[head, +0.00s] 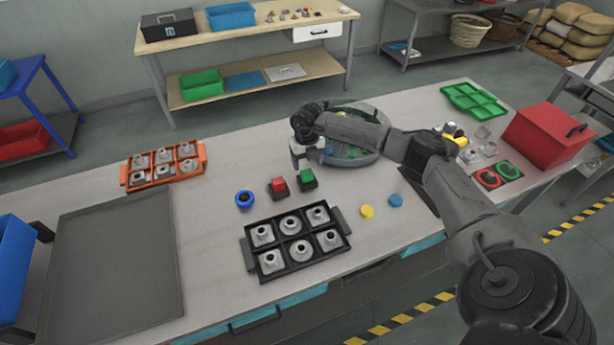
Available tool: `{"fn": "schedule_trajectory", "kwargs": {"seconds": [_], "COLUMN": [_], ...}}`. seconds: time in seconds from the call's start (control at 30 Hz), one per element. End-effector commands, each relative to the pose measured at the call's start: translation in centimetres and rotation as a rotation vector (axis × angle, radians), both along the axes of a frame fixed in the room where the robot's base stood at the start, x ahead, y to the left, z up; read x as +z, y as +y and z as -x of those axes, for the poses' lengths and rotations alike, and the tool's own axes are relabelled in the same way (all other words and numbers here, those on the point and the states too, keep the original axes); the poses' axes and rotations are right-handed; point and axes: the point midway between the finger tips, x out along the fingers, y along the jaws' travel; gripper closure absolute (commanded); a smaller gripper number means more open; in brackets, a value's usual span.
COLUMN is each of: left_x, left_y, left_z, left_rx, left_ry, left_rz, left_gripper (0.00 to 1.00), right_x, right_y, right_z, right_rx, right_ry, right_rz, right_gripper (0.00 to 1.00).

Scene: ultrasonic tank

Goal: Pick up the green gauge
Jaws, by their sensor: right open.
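The green gauge (307,178) looks like a small block with a green top and dark sides. It stands on the bench just right of a similar red-topped block (278,187). My right gripper (307,162) is open and empty, above and slightly behind the green gauge, with its fingers pointing down. A gap seems to remain between the fingertips and the block. My left gripper is out of view.
A blue ring-shaped piece (244,200) stands left of the red block. A black tray (247,256) of metal parts lies in front. The round tank (372,164) is close behind my gripper. Yellow (367,211) and blue (395,200) discs lie to the right.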

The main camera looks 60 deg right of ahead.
Motion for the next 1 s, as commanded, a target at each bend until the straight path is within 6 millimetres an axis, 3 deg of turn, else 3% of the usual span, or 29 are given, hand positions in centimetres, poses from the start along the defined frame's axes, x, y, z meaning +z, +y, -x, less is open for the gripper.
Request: {"fn": "schedule_trajectory", "kwargs": {"seconds": [0.37,0.7,0.93,1.0], "left_x": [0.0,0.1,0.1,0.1], "left_y": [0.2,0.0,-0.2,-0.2], "left_z": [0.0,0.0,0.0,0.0], "left_rx": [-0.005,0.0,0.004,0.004], "left_ry": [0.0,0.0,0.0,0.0], "left_rz": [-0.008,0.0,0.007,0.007], "left_gripper": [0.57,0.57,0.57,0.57], "right_x": [-1.7,-5.8,-6.0,-6.0], "right_y": [0.1,0.2,0.2,0.2], "right_z": [0.0,0.1,0.1,0.1], "right_rx": [0.002,0.001,0.002,0.002], "right_ry": [0.0,0.001,-0.001,-0.001], "right_rz": [0.0,-0.001,0.0,0.0], "right_gripper": [0.3,0.3,0.3,0.35]}}
